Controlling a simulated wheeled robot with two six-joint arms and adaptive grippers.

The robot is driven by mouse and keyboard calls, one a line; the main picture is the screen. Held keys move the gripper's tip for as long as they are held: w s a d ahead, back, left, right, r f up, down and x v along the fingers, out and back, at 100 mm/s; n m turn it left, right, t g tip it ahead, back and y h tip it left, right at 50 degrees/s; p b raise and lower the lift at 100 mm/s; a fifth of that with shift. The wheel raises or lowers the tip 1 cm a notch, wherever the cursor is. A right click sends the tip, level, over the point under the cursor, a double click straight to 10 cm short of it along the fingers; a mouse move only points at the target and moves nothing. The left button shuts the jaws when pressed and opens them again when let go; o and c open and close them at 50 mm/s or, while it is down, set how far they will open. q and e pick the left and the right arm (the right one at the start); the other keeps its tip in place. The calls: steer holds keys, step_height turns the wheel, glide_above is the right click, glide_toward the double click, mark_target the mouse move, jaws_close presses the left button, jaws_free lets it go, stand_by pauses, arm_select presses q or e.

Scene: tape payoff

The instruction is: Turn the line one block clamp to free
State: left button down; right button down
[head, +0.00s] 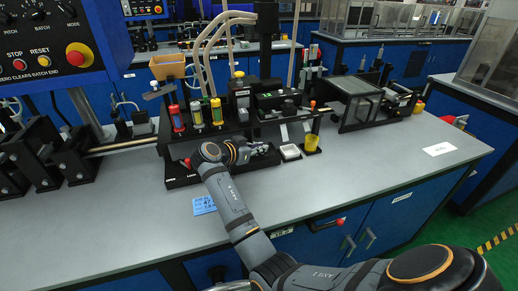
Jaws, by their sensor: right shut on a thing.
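My right gripper (262,149) is at the black workstation (178,152) on the grey bench, low at its front edge under the row of units. Its jaws are shut on a small part there, which I take to be the line one block clamp. The fingers and wrist hide most of that part, so its angle cannot be read. My right arm reaches up to it from the lower right. A small red piece (187,162) shows just left of my wrist on the black base. My left gripper is not in view.
A yellow cup (311,142) and a small white dish (290,152) stand just right of my gripper. A blue card (203,205) lies left of my forearm. A glass-sided box (360,104) stands farther right. The front right bench top is mostly clear.

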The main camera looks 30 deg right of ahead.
steer(key=c, duration=1.4)
jaws_free()
step_height(320, 180, up, 10)
steer(key=shift+o, duration=0.3)
